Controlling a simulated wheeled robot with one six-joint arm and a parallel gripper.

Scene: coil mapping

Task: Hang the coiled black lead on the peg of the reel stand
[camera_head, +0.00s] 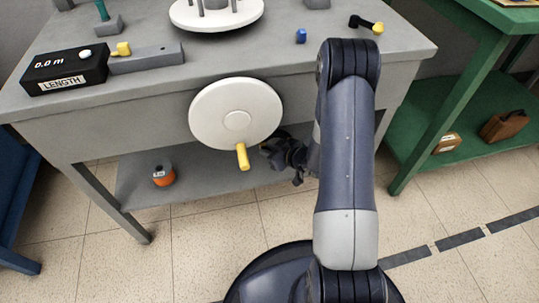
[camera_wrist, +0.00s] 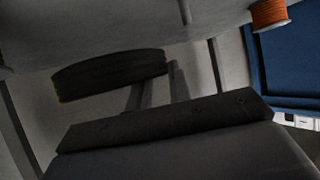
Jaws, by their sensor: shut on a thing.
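My gripper (camera_head: 287,153) is in front of the workbench, just right of and behind the white wheel's yellow handle. It is small and partly hidden by my arm in the head view. In the wrist view its fingers (camera_wrist: 158,88) are shut on a dark curved band (camera_wrist: 100,76), which looks like the coiled black lead. In the head view a dark bit of it (camera_head: 268,147) shows at the fingertips. I cannot make out its separate turns. A teal post on a grey block (camera_head: 106,26) stands at the bench's back left; I cannot tell whether it is the reel stand.
The white wheel (camera_head: 222,106) with its yellow handle (camera_head: 243,158) is at the bench's front edge. An orange spool (camera_head: 163,175) sits on the lower shelf.

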